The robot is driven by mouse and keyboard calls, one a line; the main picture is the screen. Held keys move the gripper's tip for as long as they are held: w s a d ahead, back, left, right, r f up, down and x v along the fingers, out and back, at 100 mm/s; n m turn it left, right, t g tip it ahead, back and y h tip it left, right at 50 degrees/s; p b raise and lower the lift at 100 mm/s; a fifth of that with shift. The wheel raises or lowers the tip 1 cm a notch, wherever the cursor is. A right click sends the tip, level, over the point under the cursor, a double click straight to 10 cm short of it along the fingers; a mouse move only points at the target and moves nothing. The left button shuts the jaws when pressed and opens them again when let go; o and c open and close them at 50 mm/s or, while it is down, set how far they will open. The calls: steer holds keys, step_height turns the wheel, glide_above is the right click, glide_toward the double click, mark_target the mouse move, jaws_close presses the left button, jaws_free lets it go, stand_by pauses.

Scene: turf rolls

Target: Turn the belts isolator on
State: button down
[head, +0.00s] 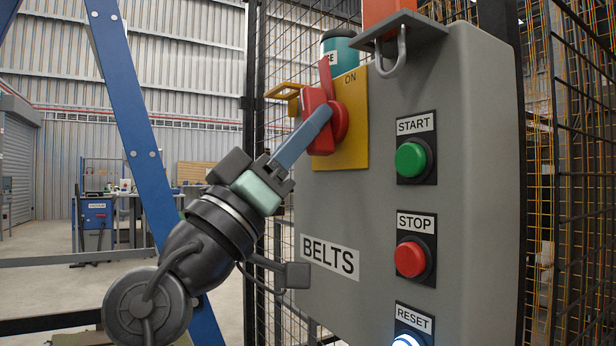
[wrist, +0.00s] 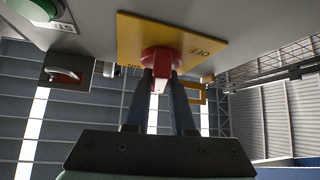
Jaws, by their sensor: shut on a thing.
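The belts isolator is a red rotary handle (head: 326,118) on a yellow plate (head: 352,140), on the grey panel marked BELTS. ON is printed at the plate's top in the head view. The handle's red grip stands roughly upright there. My gripper (head: 316,116) reaches it from the lower left and its fingers are shut on the handle. In the wrist view the handle (wrist: 161,60) sits between the two fingertips (wrist: 160,76). OFF shows on the plate (wrist: 190,30) at the right, and the other label is partly hidden by a finger.
The panel (head: 350,215) also bears a green START button (head: 411,159), a red STOP button (head: 411,259) and a lit RESET button (head: 408,341). A metal shackle (head: 391,60) hangs from a bracket above. A yellow bracket (head: 287,92) juts out left. Blue post (head: 140,130) stands left of my arm.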

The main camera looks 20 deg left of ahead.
steer(key=shift+a+f+m+g+h+b, duration=0.1)
steer(key=shift+m+g+h+b, duration=0.65)
steer(key=shift+m+h, duration=0.65)
steer(key=shift+m+g+h+b, duration=0.55)
steer(key=shift+m+h+b, duration=0.5)
steer(key=shift+m, duration=0.65)
steer(key=shift+m+g+h, duration=0.3)
steer(key=shift+m+h, duration=0.15)
steer(key=shift+m, duration=0.05)
steer(key=c, duration=0.8)
jaws_free()
steer(key=shift+o, duration=0.2)
steer(key=shift+a, duration=0.1)
steer(key=p+v, duration=0.3)
steer(key=v, duration=0.9)
steer(key=shift+s+f, duration=0.2)
steer(key=shift+f, duration=0.05)
steer(key=shift+a, duration=0.15)
